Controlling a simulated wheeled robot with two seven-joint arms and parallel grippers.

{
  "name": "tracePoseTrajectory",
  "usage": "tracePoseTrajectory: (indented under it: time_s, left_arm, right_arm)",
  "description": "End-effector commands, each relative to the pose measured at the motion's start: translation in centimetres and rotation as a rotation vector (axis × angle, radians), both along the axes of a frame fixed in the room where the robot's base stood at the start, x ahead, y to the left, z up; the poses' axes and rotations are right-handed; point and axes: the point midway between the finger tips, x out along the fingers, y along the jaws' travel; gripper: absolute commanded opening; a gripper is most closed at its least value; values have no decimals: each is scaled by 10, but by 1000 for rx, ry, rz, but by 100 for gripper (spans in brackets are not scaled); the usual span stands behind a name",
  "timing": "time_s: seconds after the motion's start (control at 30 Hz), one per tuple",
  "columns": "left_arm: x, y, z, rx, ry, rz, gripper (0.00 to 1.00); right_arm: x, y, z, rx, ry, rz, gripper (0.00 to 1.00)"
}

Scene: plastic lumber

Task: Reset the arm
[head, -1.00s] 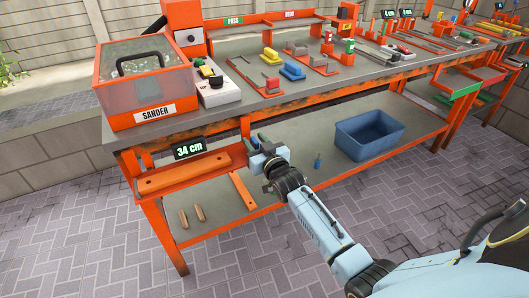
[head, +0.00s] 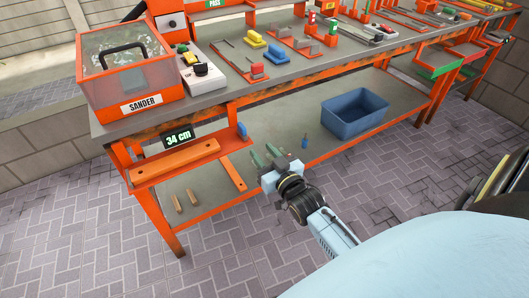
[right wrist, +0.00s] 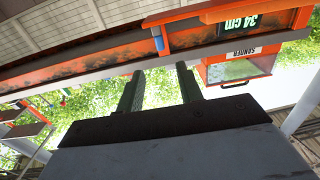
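My right gripper (head: 266,157) is in front of the orange workbench, beside the right end of the 34 cm measuring rack (head: 150,176). Its two green fingers stand apart with nothing between them; the right wrist view also shows the empty gap (right wrist: 160,88). An orange bar (head: 175,160) lies along the rack, apart from the gripper. A blue block (head: 242,130) stands at the rack's right end. My left gripper is not in view.
The bench top holds a sander box (head: 125,65), a white switch box (head: 203,75) and several tools. The lower shelf holds a blue bin (head: 354,113), an orange strip (head: 233,173) and two wooden pegs (head: 186,201). The paved floor in front is clear.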

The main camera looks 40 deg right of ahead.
Motion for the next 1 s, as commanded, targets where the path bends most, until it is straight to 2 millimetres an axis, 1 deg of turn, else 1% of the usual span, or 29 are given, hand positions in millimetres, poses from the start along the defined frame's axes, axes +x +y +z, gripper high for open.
tracePoseTrajectory:
  time_s: [0.43, 0.5, 0.57, 0.67, 0.7, 0.77, 0.8, 0.87, 0.9, 0.97, 1.0]
  left_arm:
    - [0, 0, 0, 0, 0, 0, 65]
    - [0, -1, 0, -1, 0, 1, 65]
    - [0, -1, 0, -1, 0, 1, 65]
    - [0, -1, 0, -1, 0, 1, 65]
    - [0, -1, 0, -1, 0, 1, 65]
    - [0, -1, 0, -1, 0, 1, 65]
    - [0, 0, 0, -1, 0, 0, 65]
    - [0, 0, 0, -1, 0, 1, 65]
    - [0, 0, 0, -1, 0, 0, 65]
    - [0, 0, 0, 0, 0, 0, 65]
    - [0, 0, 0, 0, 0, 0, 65]
  right_arm:
    - [0, 0, -1, 0, 1, 0, 36]
    - [-1, 1, -7, -1, 19, 1, 36]
    - [-4, 2, -21, -3, 64, 4, 36]
    - [-19, 8, -67, -13, 209, 16, 36]
    - [-28, 10, -91, -20, 287, 22, 36]
    - [-48, 14, -131, -32, 422, 34, 36]
    - [-65, 17, -158, -42, 515, 42, 36]
    - [-93, 20, -195, -60, 652, 55, 36]
    - [-113, 22, -218, -72, 744, 65, 36]
    - [-147, 23, -250, -93, 878, 79, 36]
    - [-171, 24, -270, -107, 969, 89, 36]
